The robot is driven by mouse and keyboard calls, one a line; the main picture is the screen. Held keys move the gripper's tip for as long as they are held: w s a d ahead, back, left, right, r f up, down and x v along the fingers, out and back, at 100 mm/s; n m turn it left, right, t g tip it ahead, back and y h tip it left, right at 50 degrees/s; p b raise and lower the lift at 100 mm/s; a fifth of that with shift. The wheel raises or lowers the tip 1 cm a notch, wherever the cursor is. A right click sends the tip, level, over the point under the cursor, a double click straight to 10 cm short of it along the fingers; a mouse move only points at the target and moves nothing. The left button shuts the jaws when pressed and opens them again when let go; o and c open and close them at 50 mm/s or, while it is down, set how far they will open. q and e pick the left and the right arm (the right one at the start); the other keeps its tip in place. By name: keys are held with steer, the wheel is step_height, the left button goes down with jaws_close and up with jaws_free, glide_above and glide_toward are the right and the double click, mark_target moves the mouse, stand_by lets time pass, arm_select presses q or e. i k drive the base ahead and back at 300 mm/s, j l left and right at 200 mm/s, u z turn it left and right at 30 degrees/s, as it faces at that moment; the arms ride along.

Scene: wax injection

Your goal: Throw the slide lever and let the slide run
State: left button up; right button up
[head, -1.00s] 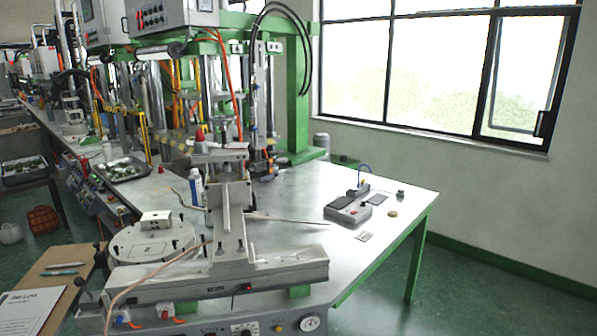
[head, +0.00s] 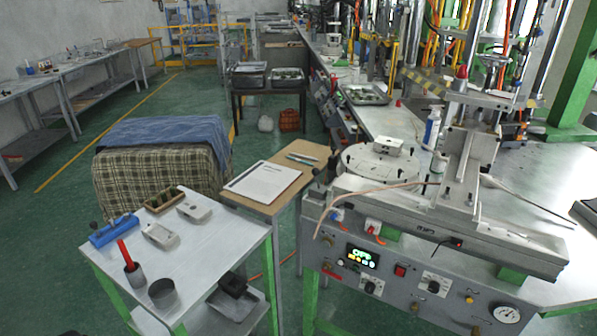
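The wax injection machine stands at the right, with a grey front panel (head: 385,285) of knobs, a lit display (head: 362,256) and a pressure gauge (head: 506,313). Above the panel lies a long metal slide rail (head: 520,247), with a grey upright slide block (head: 468,165) rising behind it. A small dark-knobbed lever (head: 317,174) stands at the left corner of the machine top; I cannot tell for sure that it is the slide lever. A round plate (head: 365,172) carries a pale metal block (head: 389,146). Neither of my grippers is in view.
A white-topped cart (head: 215,232) with a blue tool, moulds and metal cups stands at front left. A side table holds a clipboard (head: 262,183). Behind the cart is a cloth-covered box (head: 165,165). Green floor is open at the far left.

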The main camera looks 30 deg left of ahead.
mark_target(315, 170)
steer(key=u, duration=0.95)
